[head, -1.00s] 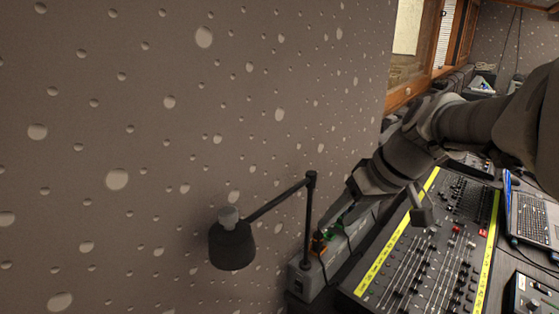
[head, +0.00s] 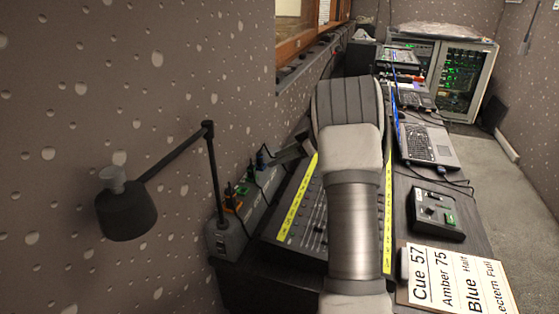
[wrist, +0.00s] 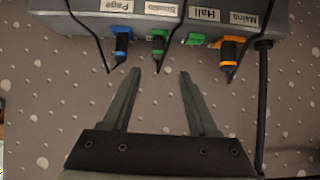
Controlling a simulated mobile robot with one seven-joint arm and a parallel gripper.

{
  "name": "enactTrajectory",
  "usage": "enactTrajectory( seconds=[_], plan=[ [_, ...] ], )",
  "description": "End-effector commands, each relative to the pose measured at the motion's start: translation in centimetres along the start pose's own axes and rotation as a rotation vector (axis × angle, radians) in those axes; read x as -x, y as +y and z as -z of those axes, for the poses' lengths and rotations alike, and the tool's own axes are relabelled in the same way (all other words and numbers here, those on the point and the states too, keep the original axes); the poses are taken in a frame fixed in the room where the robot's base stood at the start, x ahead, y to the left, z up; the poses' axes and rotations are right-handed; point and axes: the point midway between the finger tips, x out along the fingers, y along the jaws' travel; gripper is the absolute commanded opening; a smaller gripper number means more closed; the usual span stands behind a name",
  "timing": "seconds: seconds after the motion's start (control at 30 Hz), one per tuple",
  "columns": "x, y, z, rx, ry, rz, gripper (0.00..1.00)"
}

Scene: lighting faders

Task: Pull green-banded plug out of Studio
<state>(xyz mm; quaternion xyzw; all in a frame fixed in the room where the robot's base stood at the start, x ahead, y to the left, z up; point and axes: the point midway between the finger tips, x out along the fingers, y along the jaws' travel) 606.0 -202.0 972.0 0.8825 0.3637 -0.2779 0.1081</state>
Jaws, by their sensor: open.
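In the wrist view, the green-banded plug (wrist: 158,43) sits in the socket under the label that seems to read Studio (wrist: 163,9). A dark cord runs from it. My gripper (wrist: 159,72) is open and empty, its fingertips short of this plug and roughly centred on it, not touching. In the head view, part of my gripper (head: 287,152) shows beside the outlet strip (head: 226,243); its fingertips cannot be made out clearly there.
A blue-banded plug (wrist: 121,42) sits to the left in the wrist view. A bare green socket (wrist: 195,40) and an orange-banded plug (wrist: 230,50) are to the right. A black desk lamp (head: 126,213) stands by the strip. The mixing desk (head: 300,225) lies right of the strip.

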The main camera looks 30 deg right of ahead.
Motion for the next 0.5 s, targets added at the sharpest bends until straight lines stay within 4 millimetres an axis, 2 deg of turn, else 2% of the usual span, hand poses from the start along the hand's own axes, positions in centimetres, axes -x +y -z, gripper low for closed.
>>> enactTrajectory(
  seconds=[0.27, 0.5],
  plan=[
    [-1.9, 0.3, -0.2, 0.012, 0.006, -0.002, 0.60],
    [-5.4, 0.3, -0.1, 0.011, 0.005, 0.000, 0.60]
  ],
)
